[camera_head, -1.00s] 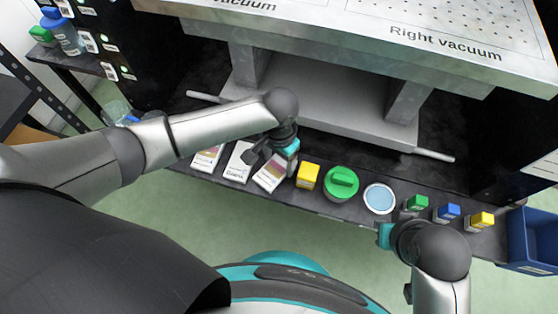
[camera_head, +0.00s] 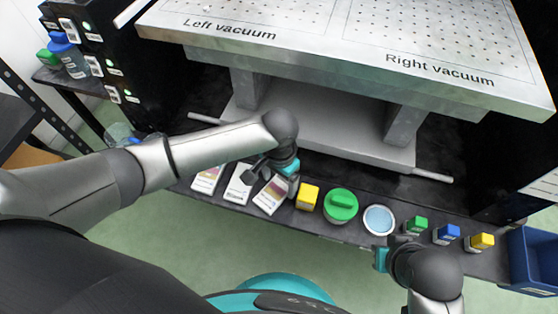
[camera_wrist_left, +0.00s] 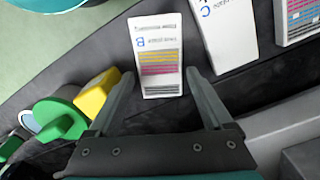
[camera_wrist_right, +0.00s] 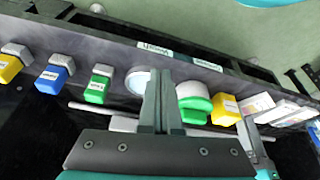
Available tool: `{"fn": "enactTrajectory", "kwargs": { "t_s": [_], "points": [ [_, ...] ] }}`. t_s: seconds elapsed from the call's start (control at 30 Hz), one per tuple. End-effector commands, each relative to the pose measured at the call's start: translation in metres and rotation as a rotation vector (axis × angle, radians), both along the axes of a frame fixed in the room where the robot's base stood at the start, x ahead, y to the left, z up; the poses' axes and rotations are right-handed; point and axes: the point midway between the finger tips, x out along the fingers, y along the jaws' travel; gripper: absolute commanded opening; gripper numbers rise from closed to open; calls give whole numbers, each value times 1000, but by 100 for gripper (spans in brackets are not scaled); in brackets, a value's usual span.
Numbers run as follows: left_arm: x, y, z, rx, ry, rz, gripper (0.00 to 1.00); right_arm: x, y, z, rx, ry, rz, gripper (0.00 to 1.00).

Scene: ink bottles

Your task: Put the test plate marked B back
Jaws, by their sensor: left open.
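The test plate marked B (camera_wrist_left: 158,60) is a white card with coloured stripes. It lies flat between my left gripper's spread fingers in the left wrist view; contact cannot be told. In the head view this plate (camera_head: 271,197) is the rightmost of three on the black shelf, partly under my left gripper (camera_head: 272,172). The left gripper is open and empty. My right gripper (camera_wrist_right: 163,78) has its fingers together with nothing seen between them, over the shelf front near the round blue-topped dish (camera_head: 379,220).
Plate C (camera_wrist_left: 225,30) and another plate (camera_head: 207,180) lie left of B. A yellow block (camera_head: 307,197) and green-lidded jar (camera_head: 341,205) stand right of it, then small green, blue and yellow bottles (camera_head: 447,234). The vacuum table (camera_head: 330,65) overhangs behind. A blue bin (camera_head: 535,255) is far right.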

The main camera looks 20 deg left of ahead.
Motion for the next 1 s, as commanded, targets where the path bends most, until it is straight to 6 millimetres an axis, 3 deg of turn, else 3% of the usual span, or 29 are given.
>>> {"fn": "enactTrajectory", "kwargs": {
  "t_s": [0.7,1.0],
  "points": [
    [1,0,77,-2,-1,1,84,-26,-4,-80,-19,126,3,0],
    [0,0,102,-1,0,1,84,-39,-10,-106,-28,149,5,0]
  ]
}}
